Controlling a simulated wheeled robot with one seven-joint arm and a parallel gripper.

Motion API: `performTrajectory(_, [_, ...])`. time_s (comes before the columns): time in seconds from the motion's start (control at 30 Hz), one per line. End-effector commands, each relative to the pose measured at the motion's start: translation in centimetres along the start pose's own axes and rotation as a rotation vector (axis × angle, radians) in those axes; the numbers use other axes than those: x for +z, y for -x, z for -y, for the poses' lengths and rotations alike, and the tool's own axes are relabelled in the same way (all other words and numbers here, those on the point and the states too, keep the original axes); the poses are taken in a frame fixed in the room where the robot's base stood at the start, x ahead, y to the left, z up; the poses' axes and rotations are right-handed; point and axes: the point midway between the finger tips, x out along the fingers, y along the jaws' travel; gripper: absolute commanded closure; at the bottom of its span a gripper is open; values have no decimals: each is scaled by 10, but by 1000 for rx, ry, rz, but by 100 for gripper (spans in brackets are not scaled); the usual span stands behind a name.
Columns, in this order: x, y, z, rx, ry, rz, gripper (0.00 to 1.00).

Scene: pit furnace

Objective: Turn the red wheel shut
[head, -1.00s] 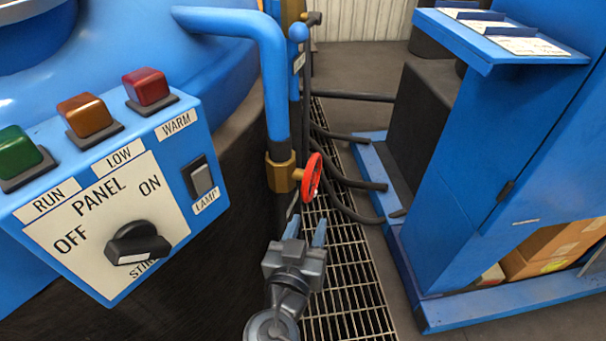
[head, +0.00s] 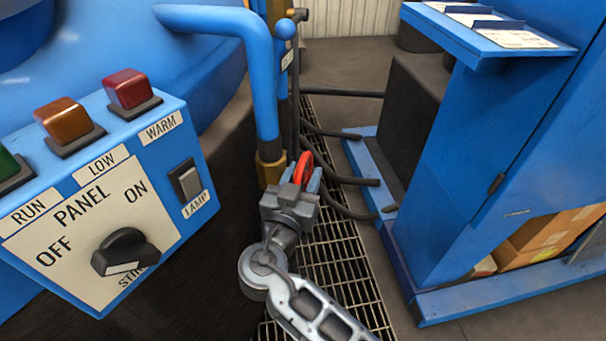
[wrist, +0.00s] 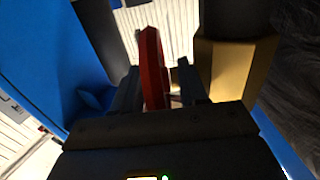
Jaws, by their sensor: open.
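The red wheel (head: 303,168) sits on a brass valve (head: 268,169) on the blue pipe, seen nearly edge-on in the head view. My gripper (head: 301,179) is at the wheel, its jaws open with one finger on each side of the rim. In the wrist view the wheel (wrist: 154,68) stands between the two fingers of my gripper (wrist: 160,88), closer to the left finger. The brass valve body (wrist: 227,70) is just right of the right finger. The wheel's lower part and hub are hidden by my gripper.
A blue control panel (head: 105,185) with lamps and a black knob stands close on the left. A blue cabinet (head: 490,180) stands on the right. Black hoses (head: 350,180) cross the floor grating (head: 335,250) between them.

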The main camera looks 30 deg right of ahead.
Motion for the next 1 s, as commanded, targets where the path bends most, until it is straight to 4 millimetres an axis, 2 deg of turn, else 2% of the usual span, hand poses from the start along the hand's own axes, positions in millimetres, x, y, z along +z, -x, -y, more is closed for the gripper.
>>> performTrajectory(0.27, [0,-2,0,0,0,0,58])
performTrajectory(0.7, [0,-1,0,0,0,0,100])
performTrajectory(1.0, [-1,-1,0,0,0,19,100])
